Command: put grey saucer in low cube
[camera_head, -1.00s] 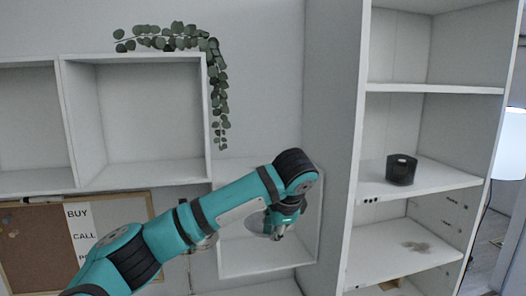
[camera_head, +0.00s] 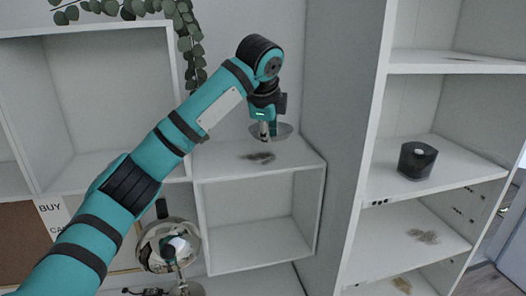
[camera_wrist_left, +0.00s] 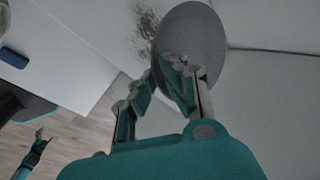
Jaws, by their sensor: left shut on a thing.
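The grey saucer (camera_head: 284,130) is in my left gripper (camera_head: 266,130), above the top board of the low cube in the head view. In the left wrist view the saucer (camera_wrist_left: 198,35) is gripped at its near edge by the fingers of my left gripper (camera_wrist_left: 172,78). The low cube (camera_head: 252,205) is a white, open-fronted box below the gripper, and its inside looks empty. A teal part of my other arm (camera_wrist_left: 36,150) shows small at the lower left of the wrist view; its fingers are too small to read.
Dark speckled patches (camera_head: 258,157) mark the cube's top. A tall white shelf (camera_head: 350,150) stands close on the right, with a dark round container (camera_head: 416,160). A shiny lamp (camera_head: 168,245) stands left of the cube. A leafy garland (camera_head: 185,40) hangs upper left.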

